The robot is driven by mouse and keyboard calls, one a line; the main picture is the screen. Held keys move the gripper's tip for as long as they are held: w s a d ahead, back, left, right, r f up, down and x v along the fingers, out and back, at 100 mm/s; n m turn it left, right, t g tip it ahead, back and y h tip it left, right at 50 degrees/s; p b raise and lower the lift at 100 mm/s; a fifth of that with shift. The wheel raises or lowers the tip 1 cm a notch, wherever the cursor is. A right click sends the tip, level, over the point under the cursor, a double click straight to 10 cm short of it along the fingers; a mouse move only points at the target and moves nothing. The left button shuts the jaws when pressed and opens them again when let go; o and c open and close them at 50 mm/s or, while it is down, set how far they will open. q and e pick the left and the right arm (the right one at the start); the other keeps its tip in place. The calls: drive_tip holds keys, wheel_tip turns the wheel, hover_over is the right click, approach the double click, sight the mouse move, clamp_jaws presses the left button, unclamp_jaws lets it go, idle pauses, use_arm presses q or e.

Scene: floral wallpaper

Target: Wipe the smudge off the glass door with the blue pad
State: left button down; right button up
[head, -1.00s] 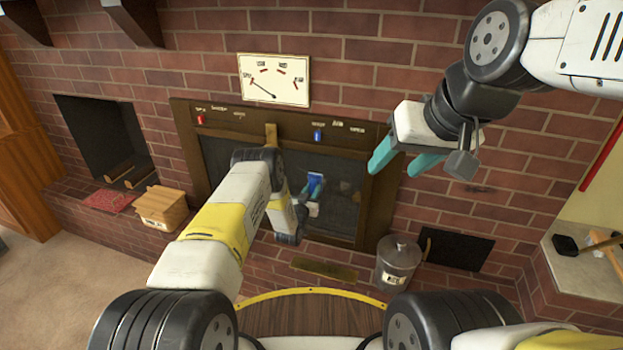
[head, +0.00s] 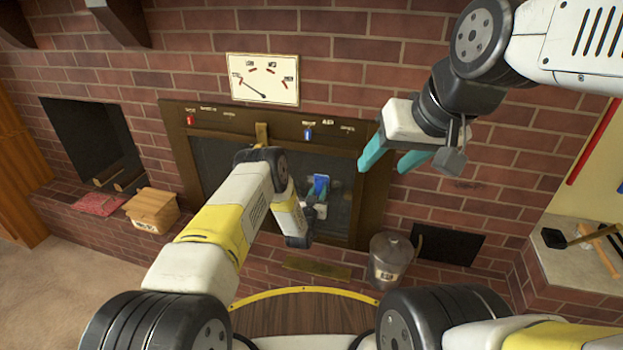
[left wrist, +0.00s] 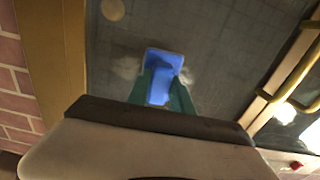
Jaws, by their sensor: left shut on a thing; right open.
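My left gripper (head: 318,196) is shut on the blue pad (head: 320,184), in front of the dark glass door (head: 215,160). In the left wrist view the pad (left wrist: 167,58) sits between the teal fingers (left wrist: 162,95), against or very near the glass (left wrist: 225,35); I cannot tell contact for certain. A pale, whitish smudge (left wrist: 126,68) shows on the glass just left of the pad, with another pale patch just right of it; the pad hides the part between. My right gripper (head: 390,160) is open and empty, raised in front of the brick wall right of the door.
The door's wooden frame (head: 373,205) surrounds the glass, and a brass handle (head: 262,135) stands out near my left forearm. A dial board (head: 262,80) hangs above. A lidded metal bin (head: 390,262) stands lower right, a wooden box (head: 152,210) at left.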

use_arm(q)
drive_tip(key=shift+s+d+r, duration=0.1)
drive_tip(key=shift+s+d, duration=0.3)
drive_tip(key=shift+d, duration=0.9)
drive_tip(key=shift+s+d+f, duration=0.1)
drive_tip(key=shift+s+d, duration=0.35)
drive_tip(key=shift+d, duration=0.9)
drive_tip(key=shift+s+d+r, duration=0.1)
drive_tip(key=shift+s+d, duration=0.3)
drive_tip(key=shift+d, duration=0.9)
drive_tip(key=w+a, duration=0.3)
drive_tip(key=a, duration=0.7)
drive_tip(key=shift+w+a, duration=0.2)
drive_tip(key=shift+a, duration=0.1)
drive_tip(key=shift+w+a, duration=0.35)
drive_tip(key=shift+a, duration=0.45)
drive_tip(key=shift+w+a, duration=0.3)
drive_tip(key=shift+a, duration=0.45)
drive_tip(key=shift+r, duration=0.1)
drive_tip(key=v, duration=0.6)
drive_tip(key=shift+s, duration=0.15)
drive_tip(key=shift+v, duration=1.4)
